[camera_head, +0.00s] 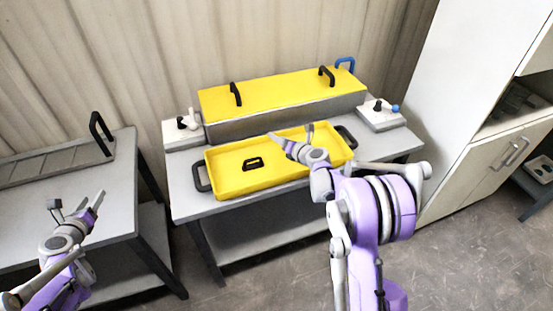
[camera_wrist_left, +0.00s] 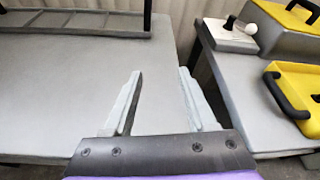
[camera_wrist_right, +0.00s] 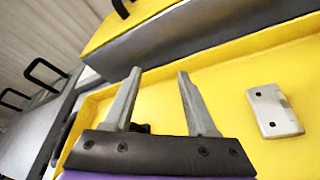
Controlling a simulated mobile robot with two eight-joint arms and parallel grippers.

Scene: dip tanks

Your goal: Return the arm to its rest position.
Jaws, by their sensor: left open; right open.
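My right gripper (camera_head: 290,133) is open and empty over the right part of a yellow tray (camera_head: 228,186) on the middle table. In the right wrist view its fingers (camera_wrist_right: 157,75) are spread above the tray floor, with a small silver block (camera_wrist_right: 274,110) to their right. The block cannot be made out in the head view. A small black handled piece (camera_head: 253,163) lies in the tray, left of the gripper. My left gripper (camera_head: 77,203) is open and empty near the left table; its spread fingers also show in the left wrist view (camera_wrist_left: 159,75).
A long grey tank with a yellow lid (camera_head: 285,93) and black handles stands behind the tray. White lever boxes (camera_head: 183,136) (camera_head: 375,118) flank it. A grey rack (camera_head: 50,166) with a black handle sits on the left table (camera_head: 115,185). A white cabinet (camera_head: 470,70) stands at right.

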